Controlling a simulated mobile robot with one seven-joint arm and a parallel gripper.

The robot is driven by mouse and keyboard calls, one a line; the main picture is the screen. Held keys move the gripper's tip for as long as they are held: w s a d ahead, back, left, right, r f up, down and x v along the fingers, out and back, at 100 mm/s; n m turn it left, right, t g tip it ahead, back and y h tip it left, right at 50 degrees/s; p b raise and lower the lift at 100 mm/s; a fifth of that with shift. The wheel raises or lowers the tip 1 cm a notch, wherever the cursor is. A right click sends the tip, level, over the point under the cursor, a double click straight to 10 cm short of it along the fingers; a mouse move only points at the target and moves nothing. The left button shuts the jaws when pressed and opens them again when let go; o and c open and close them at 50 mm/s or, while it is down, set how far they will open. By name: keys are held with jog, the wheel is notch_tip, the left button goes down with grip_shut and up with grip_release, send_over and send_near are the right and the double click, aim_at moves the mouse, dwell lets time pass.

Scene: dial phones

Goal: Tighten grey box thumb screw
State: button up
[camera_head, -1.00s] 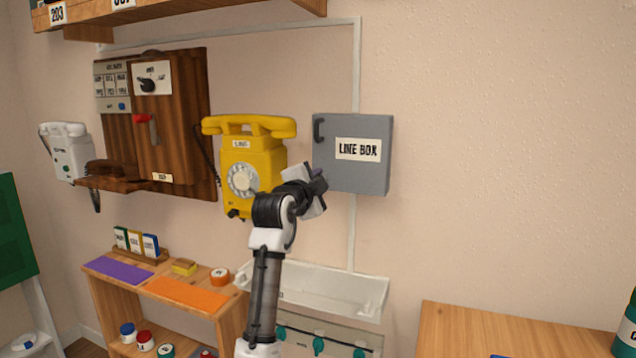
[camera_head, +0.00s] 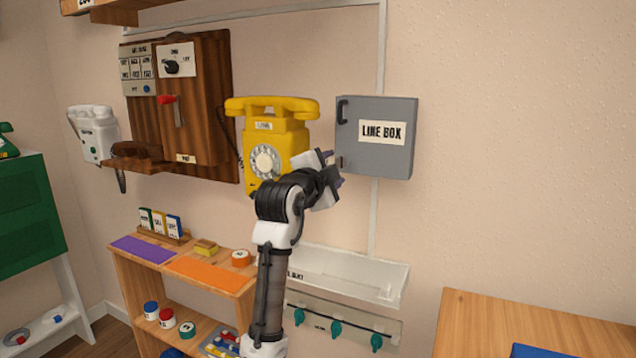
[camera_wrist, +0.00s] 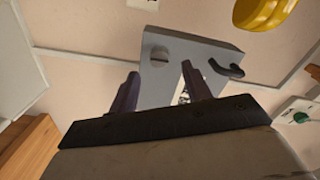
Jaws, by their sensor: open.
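The grey line box (camera_head: 351,143) hangs on the wall with a dark handle (camera_head: 343,110) at its upper left. A small thumb screw (camera_head: 340,161) sits at the box's lower left front. It also shows in the wrist view as a round grey knob with a slot (camera_wrist: 160,57). My gripper (camera_head: 333,168) is open and empty at the box's lower left corner. In the wrist view its two dark fingertips (camera_wrist: 160,70) lie on either side of the screw in the picture. Contact cannot be told. The box's label is partly hidden by one finger there.
The yellow dial phone (camera_head: 285,137) hangs close to the left of the box, just above my wrist. A white wall tray (camera_head: 340,275) is below, with a hook rail under it. A wooden table (camera_head: 480,325) stands at lower right. The wall right of the box is clear.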

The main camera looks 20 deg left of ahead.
jog(key=s+b, duration=0.1)
jog(key=s, duration=0.7)
jog(key=shift+s, duration=0.15)
jog(key=shift+a, duration=0.1)
